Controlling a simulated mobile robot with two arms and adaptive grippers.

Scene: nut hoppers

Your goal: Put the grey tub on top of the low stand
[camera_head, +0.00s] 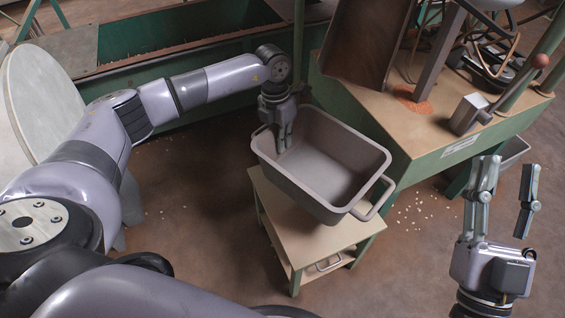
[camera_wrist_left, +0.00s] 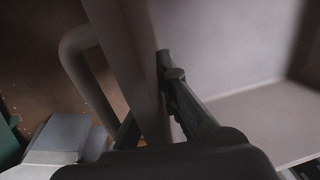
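The grey tub (camera_head: 300,190), empty inside, is over the low stand (camera_head: 335,238) in the head view. Its lower edge overlaps the stand's pale top, and I cannot tell whether it rests there or hangs just above. My left gripper (camera_head: 284,140) is at the tub's far left end, shut on its wall. In the left wrist view one finger lies inside the tub wall (camera_wrist_left: 225,50) and the other is outside, beside the end handle (camera_wrist_left: 75,50). My right gripper (camera_head: 506,195) is open and empty, to the right of the tub.
A green bench (camera_head: 450,150) with a tan top, a chute (camera_head: 370,40) and a lever stands close behind and right of the tub. Another grey container (camera_head: 513,152) sits by the bench's right side. Scattered pale bits lie on the floor (camera_head: 415,220) between stand and right gripper.

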